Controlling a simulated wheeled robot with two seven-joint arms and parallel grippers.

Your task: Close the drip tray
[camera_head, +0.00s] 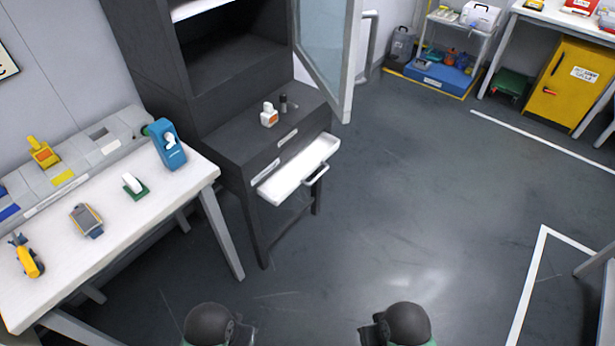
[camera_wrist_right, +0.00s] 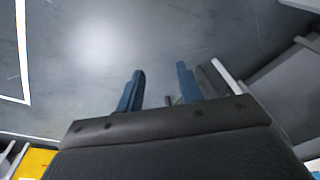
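The drip tray (camera_head: 300,172) is a shallow white tray sticking out of the front of a dark grey cabinet (camera_head: 250,150), so it stands open. A bar handle (camera_head: 317,175) is on its front edge. In the right wrist view my right gripper (camera_wrist_right: 161,88) has its two blue fingers apart with nothing between them, over grey floor. A thin white strip beyond its right finger may be part of the tray; I cannot tell. In the head view only dark rounded parts of my arms show at the bottom edge, away from the tray. My left gripper's fingers do not show.
The cabinet's glass door (camera_head: 325,50) hangs open above the tray. A small white bottle (camera_head: 269,114) and a dark one (camera_head: 284,104) stand on its ledge. A white workbench (camera_head: 110,215) is at left. The floor (camera_head: 370,240) before the tray is clear.

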